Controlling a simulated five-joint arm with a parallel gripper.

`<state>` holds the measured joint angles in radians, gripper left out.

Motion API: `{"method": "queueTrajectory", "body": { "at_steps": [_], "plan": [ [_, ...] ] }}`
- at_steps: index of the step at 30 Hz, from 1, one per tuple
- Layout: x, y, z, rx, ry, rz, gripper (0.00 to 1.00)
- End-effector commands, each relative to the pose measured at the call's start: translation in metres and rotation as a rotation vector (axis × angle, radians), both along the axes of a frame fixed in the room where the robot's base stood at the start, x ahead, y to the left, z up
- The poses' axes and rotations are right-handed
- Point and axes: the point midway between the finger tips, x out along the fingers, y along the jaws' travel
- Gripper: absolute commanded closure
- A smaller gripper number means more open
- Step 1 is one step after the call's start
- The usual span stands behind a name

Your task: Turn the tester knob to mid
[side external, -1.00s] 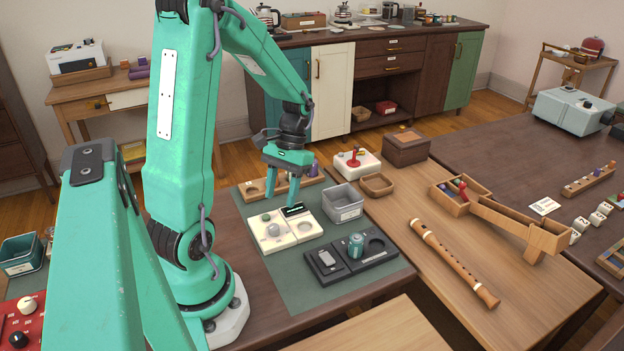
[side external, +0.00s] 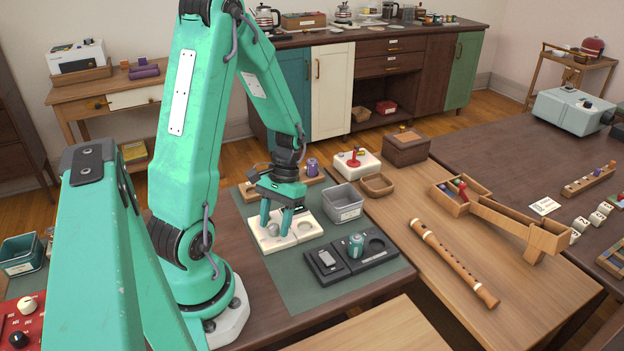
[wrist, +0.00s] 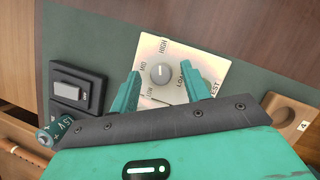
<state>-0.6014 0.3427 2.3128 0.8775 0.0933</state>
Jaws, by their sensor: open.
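The cream tester (side external: 304,229) lies on the green mat in the side view. My gripper (side external: 275,230) is open, low over the tester's left part. In the wrist view my gripper's fingers (wrist: 160,78) stand on either side of the knob, with gaps between them and it. The tester's lower part is hidden behind my gripper.
A black holder (side external: 336,272) with a switch and a teal battery (side external: 356,245) stands in front of the tester. A grey bin (side external: 343,202) is at its right. A wooden block rack (side external: 250,190) lies behind. Bare mat (side external: 285,268) shows in front.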

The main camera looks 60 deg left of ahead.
Motion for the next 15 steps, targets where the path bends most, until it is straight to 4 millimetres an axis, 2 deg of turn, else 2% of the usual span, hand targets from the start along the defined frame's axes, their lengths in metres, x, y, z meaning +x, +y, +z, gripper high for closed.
{"method": "queueTrajectory", "body": {
  "at_steps": [9, 11, 15],
  "plan": [
    [-0.0008, -0.0004, -0.0022, 0.0, 0.0, 0.0, 0.53],
    [-0.0008, -0.0004, -0.0022, 0.0, 0.0, 0.0, 0.63],
    [-0.0007, -0.0004, -0.002, 0.0, -0.001, 0.0, 0.91]
  ]
}}
